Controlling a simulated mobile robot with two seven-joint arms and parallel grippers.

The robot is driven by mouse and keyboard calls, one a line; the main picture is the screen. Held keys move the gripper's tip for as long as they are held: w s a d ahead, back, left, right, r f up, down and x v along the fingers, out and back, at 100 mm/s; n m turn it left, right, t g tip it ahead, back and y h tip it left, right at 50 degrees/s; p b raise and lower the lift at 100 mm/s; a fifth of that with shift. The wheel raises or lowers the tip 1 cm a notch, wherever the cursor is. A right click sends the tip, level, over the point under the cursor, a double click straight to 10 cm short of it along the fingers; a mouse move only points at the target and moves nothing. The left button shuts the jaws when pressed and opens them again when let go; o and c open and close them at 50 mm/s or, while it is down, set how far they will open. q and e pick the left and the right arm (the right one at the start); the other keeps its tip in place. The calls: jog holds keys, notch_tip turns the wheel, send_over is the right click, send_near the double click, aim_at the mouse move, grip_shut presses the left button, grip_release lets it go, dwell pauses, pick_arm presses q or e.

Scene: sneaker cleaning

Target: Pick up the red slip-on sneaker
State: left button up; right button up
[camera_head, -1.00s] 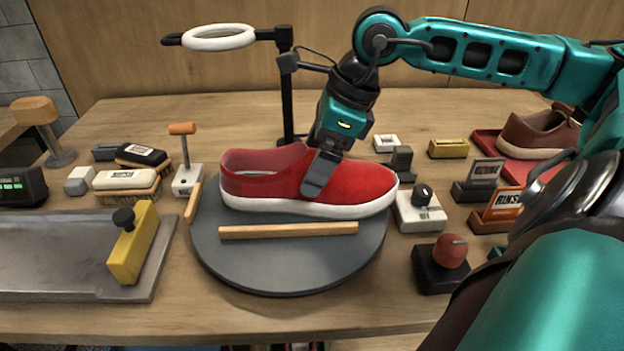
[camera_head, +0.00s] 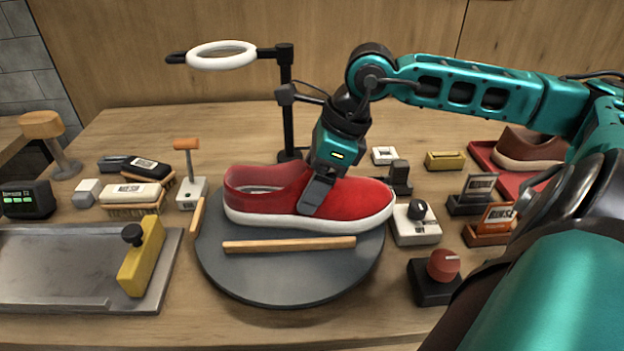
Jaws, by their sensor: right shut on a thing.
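The red slip-on sneaker (camera_head: 352,198) with a white sole stands upright over the round grey turntable (camera_head: 290,283), its toe to the right and its heel to the left. My right gripper (camera_head: 316,200) reaches down from above and is shut on the sneaker near its middle. One finger lies against the near side; the other finger is hidden behind the shoe. I cannot tell whether the sole touches the turntable. My left gripper is not in view.
A wooden bar (camera_head: 290,245) lies on the turntable in front of the sneaker. A ring lamp (camera_head: 222,55) on a black stand rises behind it. Brushes (camera_head: 136,194) and a metal tray (camera_head: 60,262) are at left. A red knob (camera_head: 443,265), signs and a brown shoe (camera_head: 528,148) are at right.

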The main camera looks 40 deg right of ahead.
jog(key=c, duration=0.3)
jog(key=shift+c, duration=0.4)
jog(key=shift+r, duration=0.15)
